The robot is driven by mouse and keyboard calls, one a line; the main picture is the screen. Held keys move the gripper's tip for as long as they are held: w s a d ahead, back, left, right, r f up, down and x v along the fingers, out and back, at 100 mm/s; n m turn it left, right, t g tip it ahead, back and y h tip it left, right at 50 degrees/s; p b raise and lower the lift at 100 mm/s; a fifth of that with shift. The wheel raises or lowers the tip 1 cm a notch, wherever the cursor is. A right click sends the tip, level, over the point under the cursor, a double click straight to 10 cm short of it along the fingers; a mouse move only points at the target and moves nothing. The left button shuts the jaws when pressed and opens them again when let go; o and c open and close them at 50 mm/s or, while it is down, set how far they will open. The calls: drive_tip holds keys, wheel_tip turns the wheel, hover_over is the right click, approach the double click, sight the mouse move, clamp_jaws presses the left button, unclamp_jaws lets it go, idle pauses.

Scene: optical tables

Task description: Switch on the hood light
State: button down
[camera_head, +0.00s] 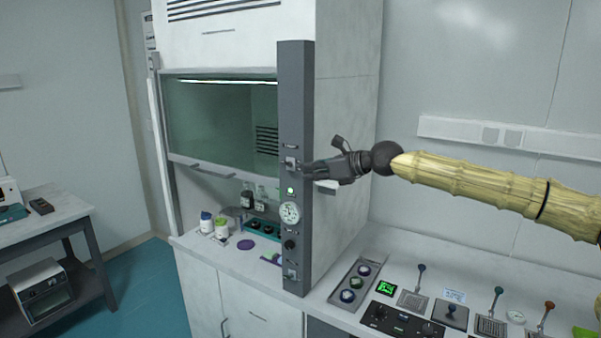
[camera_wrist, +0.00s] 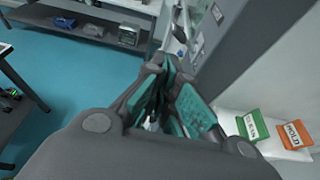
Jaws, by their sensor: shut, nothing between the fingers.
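The fume hood (camera_head: 346,130) has a grey control post (camera_head: 294,110) on its right front edge. A small switch (camera_head: 290,162) is set in the upper part of the post, and a similar one (camera_head: 291,274) is near its foot. Their labels are too small to read. My gripper (camera_head: 304,168) is shut and empty, with its fingertips at the upper switch; I cannot tell whether they touch it. In the wrist view my gripper (camera_wrist: 165,108) shows its teal finger pads close together. A bright strip (camera_head: 225,82) runs along the top of the hood's window.
The post also carries a green indicator (camera_head: 291,190), a round gauge (camera_head: 290,213) and a black knob (camera_head: 290,244). Bottles and jars (camera_head: 221,227) stand inside the hood. Levers and control boxes (camera_head: 450,313) fill the right counter. Green and orange cards (camera_wrist: 295,135) stand at right.

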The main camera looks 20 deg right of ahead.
drive_tip(key=shift+s+d+r, duration=0.25)
drive_tip(key=shift+s+d, duration=0.35)
drive_tip(key=shift+d, duration=0.15)
drive_tip(key=shift+d, duration=0.1)
